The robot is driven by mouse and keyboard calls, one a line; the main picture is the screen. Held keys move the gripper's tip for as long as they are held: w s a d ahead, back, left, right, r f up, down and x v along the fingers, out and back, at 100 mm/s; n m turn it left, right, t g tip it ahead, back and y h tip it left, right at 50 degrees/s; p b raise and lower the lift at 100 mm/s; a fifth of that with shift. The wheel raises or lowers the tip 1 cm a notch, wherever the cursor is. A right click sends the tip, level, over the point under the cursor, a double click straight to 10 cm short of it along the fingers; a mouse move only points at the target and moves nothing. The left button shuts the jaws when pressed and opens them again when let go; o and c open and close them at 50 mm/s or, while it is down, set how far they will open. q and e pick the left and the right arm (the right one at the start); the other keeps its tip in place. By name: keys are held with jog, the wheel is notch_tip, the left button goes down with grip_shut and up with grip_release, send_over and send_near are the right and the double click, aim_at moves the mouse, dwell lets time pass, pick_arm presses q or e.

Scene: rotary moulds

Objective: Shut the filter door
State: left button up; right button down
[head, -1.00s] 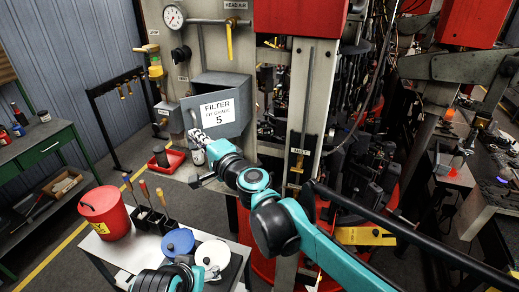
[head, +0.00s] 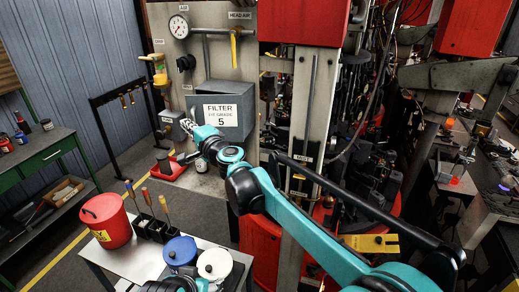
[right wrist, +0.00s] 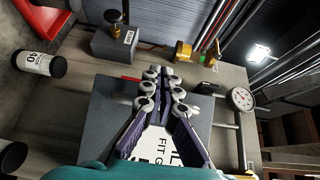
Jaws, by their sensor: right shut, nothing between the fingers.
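The filter door (head: 243,107) is a grey panel with a white label reading FILTER FIT GRADE 5. It stands upright and looks flush on the front of the grey filter box (head: 222,86); I cannot tell whether it is latched. My right gripper (head: 187,126) is at the door's left side, shut and empty. In the right wrist view, its fingers (right wrist: 160,74) are together in front of the grey door (right wrist: 98,115) and hide part of the label; contact cannot be told. Only a piece of my left arm shows at the bottom edge of the head view.
The gauge (head: 179,27) and yellow valve handle (head: 235,47) are above the box. A red tray (head: 168,170) lies on the ledge below. A red bucket (head: 105,221), screwdrivers and lidded pots (head: 180,250) stand on the front table.

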jog(key=shift+w+a, duration=0.1)
jog(key=shift+w, duration=0.55)
dwell(1.2)
